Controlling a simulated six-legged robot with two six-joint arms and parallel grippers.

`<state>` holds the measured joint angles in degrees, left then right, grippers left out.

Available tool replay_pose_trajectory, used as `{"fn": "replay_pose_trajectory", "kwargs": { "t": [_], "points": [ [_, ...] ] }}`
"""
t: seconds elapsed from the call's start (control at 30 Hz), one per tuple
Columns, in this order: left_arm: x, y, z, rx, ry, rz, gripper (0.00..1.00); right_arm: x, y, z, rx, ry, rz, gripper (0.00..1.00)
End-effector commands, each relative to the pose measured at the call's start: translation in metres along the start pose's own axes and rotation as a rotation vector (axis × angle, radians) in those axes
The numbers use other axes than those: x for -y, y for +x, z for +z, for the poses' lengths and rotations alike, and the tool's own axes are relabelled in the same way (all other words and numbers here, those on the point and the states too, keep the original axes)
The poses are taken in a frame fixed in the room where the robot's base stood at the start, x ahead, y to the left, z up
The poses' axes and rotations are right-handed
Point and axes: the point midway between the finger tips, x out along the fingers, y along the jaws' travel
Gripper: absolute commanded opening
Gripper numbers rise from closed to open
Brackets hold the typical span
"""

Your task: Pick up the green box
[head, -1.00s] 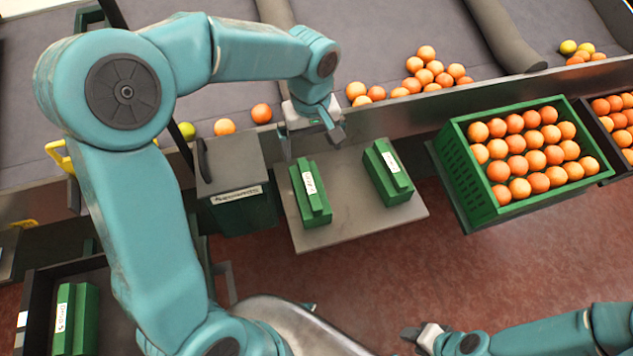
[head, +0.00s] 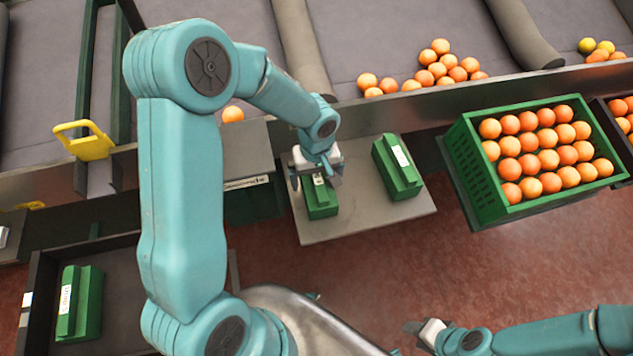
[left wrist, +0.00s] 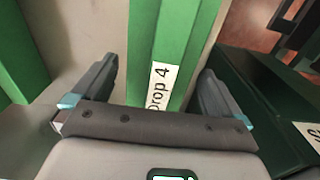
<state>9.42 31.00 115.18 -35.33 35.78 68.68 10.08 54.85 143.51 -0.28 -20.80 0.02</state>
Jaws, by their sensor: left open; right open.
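Two green boxes with white labels lie on a grey platform (head: 350,222). My left gripper (head: 318,178) is open directly over the left green box (head: 320,203) and hides its far part. In the left wrist view this green box (left wrist: 172,45), labelled "Drop 4", lies between the two open fingers (left wrist: 155,90); I cannot tell whether they touch it. The right green box (head: 397,168) lies apart on the platform; a green box edge also shows at left in the left wrist view. My right gripper (head: 425,332) is open and empty at the bottom, away from the boxes.
A green crate full of oranges (head: 463,165) stands right of the platform. A grey-lidded bin (head: 246,150) stands left of the platform. Loose oranges (head: 437,68) lie on the conveyor behind.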

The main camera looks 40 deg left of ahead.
Motion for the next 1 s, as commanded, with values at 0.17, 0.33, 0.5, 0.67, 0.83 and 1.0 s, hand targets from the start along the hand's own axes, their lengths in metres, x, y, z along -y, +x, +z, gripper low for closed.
{"fn": "replay_pose_trajectory", "kwargs": {
  "t": [0.17, 0.33, 0.5, 0.67, 0.83, 1.0],
  "points": [
    [-0.001, 0.01, -0.001, 0.0, 0.0, 0.0, 1.0, 0.0, 0.0, 0.0, 0.0, 0.0, 0.0, 0.43],
    [-0.001, 0.009, -0.001, -0.001, 0.0, 0.001, 0.94, 0.0, 0.0, 0.0, 0.0, 0.0, 0.0, 0.43],
    [-0.001, 0.009, -0.001, -0.001, 0.0, 0.0, 0.38, 0.0, 0.001, 0.0, 0.0, 0.0, 0.0, 0.43],
    [-0.001, 0.009, -0.001, -0.002, 0.0, 0.001, 0.37, 0.0, 0.0, 0.0, 0.0, 0.0, 0.0, 0.43],
    [-0.001, 0.005, -0.001, -0.003, 0.0, 0.001, 0.37, 0.0, 0.0, 0.0, 0.0, 0.0, 0.0, 0.43],
    [-0.002, -0.015, -0.002, -0.006, 0.0, 0.003, 0.37, 0.001, -0.002, 0.0, 0.0, 0.0, 0.0, 0.43]
  ]
}}
